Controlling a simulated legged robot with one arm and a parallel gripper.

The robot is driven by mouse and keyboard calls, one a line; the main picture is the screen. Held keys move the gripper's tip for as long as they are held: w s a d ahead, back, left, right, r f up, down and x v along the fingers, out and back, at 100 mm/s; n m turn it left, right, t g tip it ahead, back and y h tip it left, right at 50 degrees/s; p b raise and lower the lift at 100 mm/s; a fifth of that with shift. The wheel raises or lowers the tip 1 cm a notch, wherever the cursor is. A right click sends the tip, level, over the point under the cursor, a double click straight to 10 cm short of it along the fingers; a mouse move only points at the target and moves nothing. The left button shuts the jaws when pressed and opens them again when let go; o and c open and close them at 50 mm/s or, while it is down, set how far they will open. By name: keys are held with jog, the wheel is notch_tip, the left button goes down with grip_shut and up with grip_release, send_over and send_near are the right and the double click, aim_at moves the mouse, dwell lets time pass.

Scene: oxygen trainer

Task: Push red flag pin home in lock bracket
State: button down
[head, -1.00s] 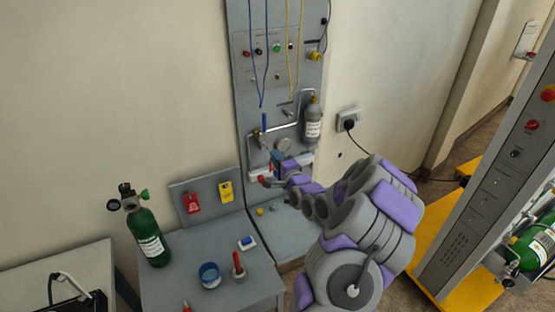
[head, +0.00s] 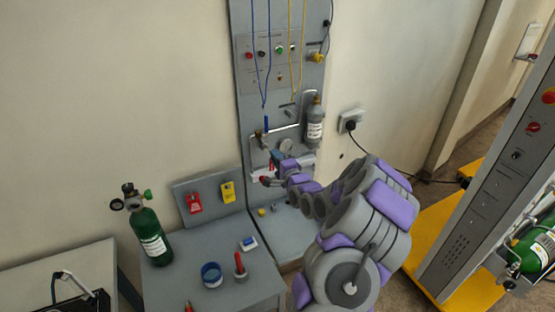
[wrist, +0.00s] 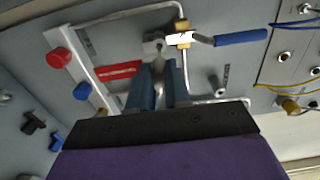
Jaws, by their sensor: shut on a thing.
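My gripper (wrist: 159,72) is at the panel, its two blue-grey fingers shut on a small grey piece between their tips. This appears to be the pin of the red flag (wrist: 120,70), which sticks out to the left of the fingers in the wrist view. The lock bracket seems to be the pale metal part (wrist: 153,47) just beyond the fingertips, beside the valve with a blue lever (wrist: 240,38). The fingers hide how deep the pin sits. In the head view my gripper (head: 276,163) is low on the grey panel, and the pin cannot be made out.
A red knob (wrist: 58,57) and a blue knob (wrist: 82,90) sit on a pale rail near the fingers. Bent metal tubing runs around the bracket. A grey cylinder (head: 315,125) hangs at the panel's right. A green cylinder (head: 149,238) stands on the bench at left.

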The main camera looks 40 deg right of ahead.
jog(key=shift+p+x, duration=0.55)
jog(key=shift+x, duration=1.55)
jog(key=c, duration=1)
grip_release()
jog(key=shift+w+d+f, duration=0.1)
jog(key=shift+d, duration=0.05)
jog(key=shift+s+a, duration=0.2)
jog(key=shift+s, duration=0.05)
jog(key=p+v, duration=0.1)
jog(key=v, duration=1.5)
jog(key=shift+s+p, duration=0.3)
jog(key=shift+s, duration=0.1)
jog(key=shift+f, duration=0.15)
